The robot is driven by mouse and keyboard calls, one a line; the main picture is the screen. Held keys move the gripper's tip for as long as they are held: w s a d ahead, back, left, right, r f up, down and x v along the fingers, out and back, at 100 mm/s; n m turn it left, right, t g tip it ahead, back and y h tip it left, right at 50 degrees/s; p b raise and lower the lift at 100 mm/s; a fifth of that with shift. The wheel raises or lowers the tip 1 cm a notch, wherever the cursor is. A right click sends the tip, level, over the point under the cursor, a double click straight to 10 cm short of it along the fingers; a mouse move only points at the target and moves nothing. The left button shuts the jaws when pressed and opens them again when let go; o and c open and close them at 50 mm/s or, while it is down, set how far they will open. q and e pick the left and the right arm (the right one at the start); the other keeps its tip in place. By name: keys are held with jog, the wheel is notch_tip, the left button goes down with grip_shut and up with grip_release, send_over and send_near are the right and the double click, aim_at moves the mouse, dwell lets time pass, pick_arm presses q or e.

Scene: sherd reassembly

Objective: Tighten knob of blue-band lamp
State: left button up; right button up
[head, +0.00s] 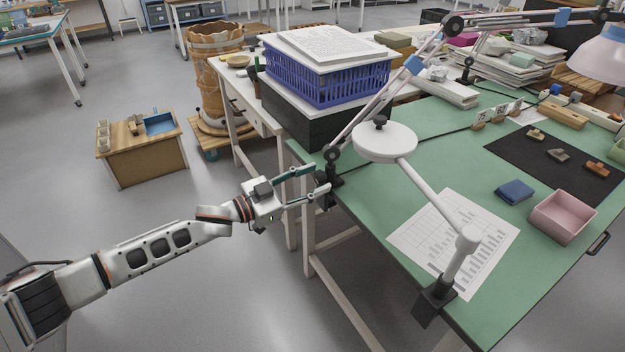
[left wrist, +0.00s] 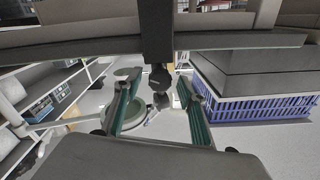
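The blue-band lamp has a jointed grey arm with a blue band (head: 413,65) and rises from a dark clamp (head: 333,190) on the green table's left edge. Its pale shade (head: 603,56) is at the upper right. My left gripper (head: 322,178) is at this clamp, its teal-padded fingers spread apart. In the left wrist view, a dark knob (left wrist: 160,78) shows in the gap between the open fingers (left wrist: 160,112). I cannot tell whether either finger touches it. My right gripper is in neither view.
A white lamp (head: 385,143) with its own clamp (head: 435,298) stands nearby on the green table (head: 370,205). A blue-purple basket (head: 325,82) on a black box (head: 300,122) is close behind my gripper. A printed sheet (head: 455,242) and pink tray (head: 561,216) lie to the right.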

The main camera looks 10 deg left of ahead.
pick_arm(q)
jog(key=v, duration=1.2)
jog(key=shift+r, duration=0.1)
